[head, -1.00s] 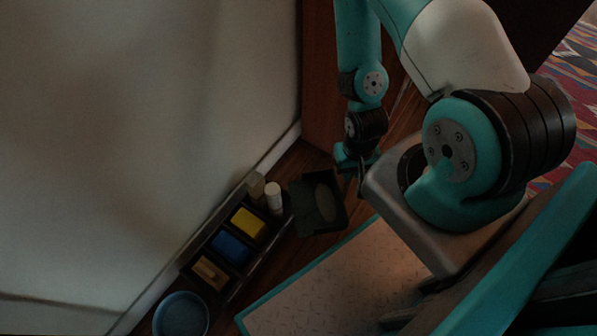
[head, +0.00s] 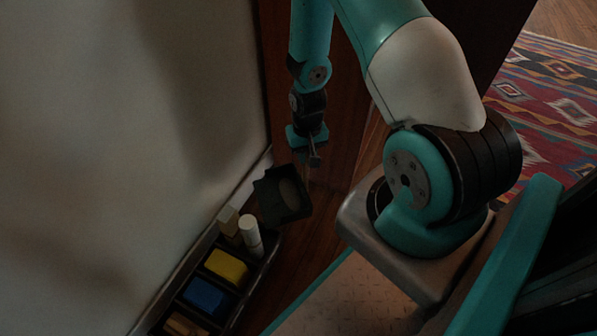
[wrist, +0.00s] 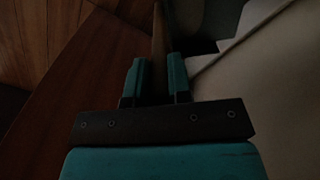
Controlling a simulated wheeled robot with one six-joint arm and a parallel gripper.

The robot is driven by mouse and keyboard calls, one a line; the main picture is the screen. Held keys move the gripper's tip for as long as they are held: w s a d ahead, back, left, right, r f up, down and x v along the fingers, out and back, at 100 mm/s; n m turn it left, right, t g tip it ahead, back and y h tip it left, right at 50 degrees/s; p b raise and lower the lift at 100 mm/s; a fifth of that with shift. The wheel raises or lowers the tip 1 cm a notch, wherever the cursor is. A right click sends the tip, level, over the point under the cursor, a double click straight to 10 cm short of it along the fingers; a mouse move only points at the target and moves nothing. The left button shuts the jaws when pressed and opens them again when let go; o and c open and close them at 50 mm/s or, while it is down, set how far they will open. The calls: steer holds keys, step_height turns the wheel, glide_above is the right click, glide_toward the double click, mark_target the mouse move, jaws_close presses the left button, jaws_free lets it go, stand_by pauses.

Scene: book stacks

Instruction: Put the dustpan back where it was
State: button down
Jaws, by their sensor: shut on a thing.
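The dustpan (head: 282,196) is a dark pan with a lighter, brownish oval patch inside. In the head view it hangs just below and left of my gripper (head: 311,160), near the wall and the far end of the caddy. In the wrist view my gripper (wrist: 157,80) has its two teal fingers closed on a brownish handle (wrist: 159,45) that runs away from the camera.
A dark caddy (head: 236,312) along the wall holds a yellow block (head: 227,267), a blue block (head: 204,296), a white bottle (head: 250,236) and a beige one (head: 228,222). A reddish-brown wooden panel (head: 340,90) stands behind my gripper. A patterned rug (head: 555,110) lies at right.

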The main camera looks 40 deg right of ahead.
steer(key=w+d+b, duration=0.2)
steer(key=w, duration=0.3)
steer(key=b, duration=0.8)
glide_above(282, 178)
steer(key=s+d, duration=0.4)
step_height(282, 178, down, 12)
steer(key=shift+w+d+r+p, duration=0.15)
steer(key=shift+w+r+p, duration=0.1)
steer(key=shift+p, duration=0.1)
steer(key=c, duration=1.1)
jaws_free()
steer(key=shift+s+f, duration=0.1)
steer(key=shift+f, duration=0.05)
steer(key=shift+o, duration=0.2)
